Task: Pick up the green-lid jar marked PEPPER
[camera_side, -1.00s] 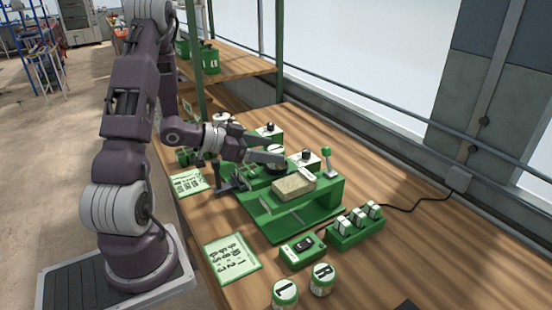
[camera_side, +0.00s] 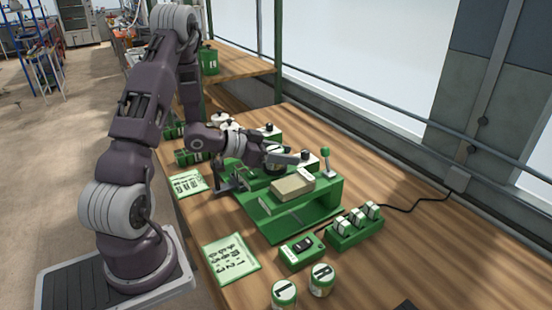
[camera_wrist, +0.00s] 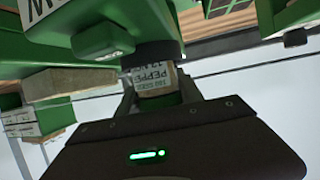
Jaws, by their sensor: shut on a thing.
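The jar marked PEPPER (camera_wrist: 158,82) shows in the wrist view between the two fingers, its printed white label facing the camera and the text upside down. My gripper (camera_wrist: 157,92) is shut on it, one finger at each side. In the side view my gripper (camera_side: 284,158) is over the green seeder machine (camera_side: 322,200), and a finger covers part of the jar. I cannot tell whether the jar is clear of the surface beneath it.
A tan block (camera_side: 293,188) lies on the seeder. Green switch boxes (camera_side: 302,252) and (camera_side: 355,229) stand in front of it, with two jars lettered L (camera_side: 284,292) and R (camera_side: 321,280) nearer. A printed card (camera_side: 231,260) lies at the left edge.

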